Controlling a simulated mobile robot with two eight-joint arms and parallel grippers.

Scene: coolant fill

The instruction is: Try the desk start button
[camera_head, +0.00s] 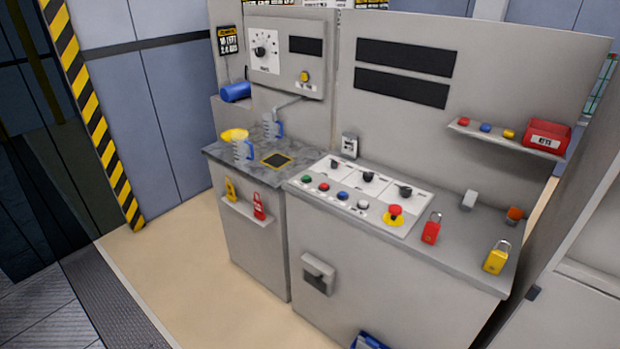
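The desk's light control panel (350,192) carries a front row of push buttons. From the left they are a green button (306,179), a red button (324,187), a dark bluish button (343,195) and a whitish button (362,205). Their labels are too small to read, so I cannot confirm which is the start button. A red mushroom button (395,211) on a yellow base sits at the panel's right end. Black rotary knobs (368,176) stand in the row behind. Neither of my grippers is in view.
A red padlock (431,229) and a yellow padlock (496,257) stand on the desk top right of the panel. Open floor (190,285) lies in front.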

